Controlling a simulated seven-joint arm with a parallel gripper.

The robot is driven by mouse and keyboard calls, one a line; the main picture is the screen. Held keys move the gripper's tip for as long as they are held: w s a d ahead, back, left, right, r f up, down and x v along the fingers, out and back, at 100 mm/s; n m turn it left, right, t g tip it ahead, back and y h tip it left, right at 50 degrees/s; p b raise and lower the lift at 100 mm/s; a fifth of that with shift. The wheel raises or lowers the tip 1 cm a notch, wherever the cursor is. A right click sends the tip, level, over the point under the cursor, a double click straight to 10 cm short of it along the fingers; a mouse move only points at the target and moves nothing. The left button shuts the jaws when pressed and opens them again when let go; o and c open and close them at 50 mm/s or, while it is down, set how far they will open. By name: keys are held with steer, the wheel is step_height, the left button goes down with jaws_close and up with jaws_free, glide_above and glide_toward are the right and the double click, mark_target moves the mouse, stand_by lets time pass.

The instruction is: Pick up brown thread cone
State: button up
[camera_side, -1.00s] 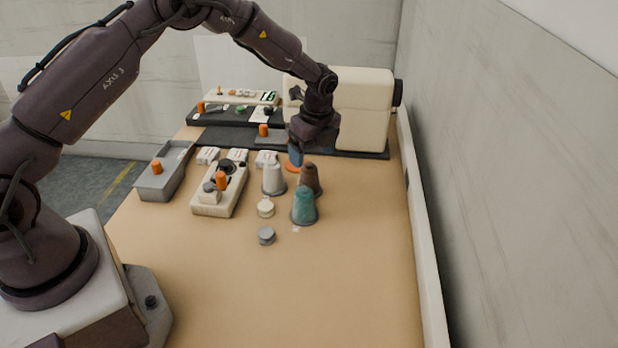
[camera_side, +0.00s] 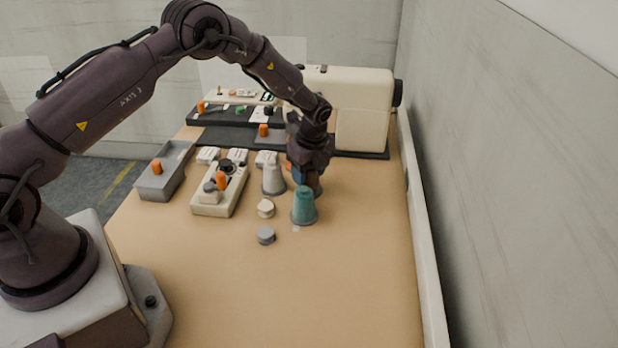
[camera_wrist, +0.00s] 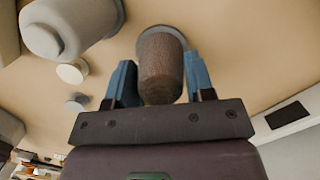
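The brown thread cone (camera_wrist: 160,62) stands between the two blue fingers of my gripper (camera_wrist: 160,85) in the wrist view. The fingers are apart, one on each side of it, with a gap showing on the left. In the side view my gripper (camera_side: 308,178) is lowered over the brown cone (camera_side: 317,188), which is mostly hidden behind it. A teal thread cone (camera_side: 304,206) stands just in front of the gripper. A white-grey cone (camera_side: 272,179) stands to its left and also shows in the wrist view (camera_wrist: 70,25).
A cream round piece (camera_side: 265,208) and a grey one (camera_side: 266,235) lie nearby. A cream control box (camera_side: 212,205) and grey tray (camera_side: 172,178) stand left. A cream sewing machine (camera_side: 362,105) stands behind, and a wall runs along the right. The front table is clear.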

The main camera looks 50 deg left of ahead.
steer(key=c, duration=0.3)
steer(key=shift+r, duration=0.15)
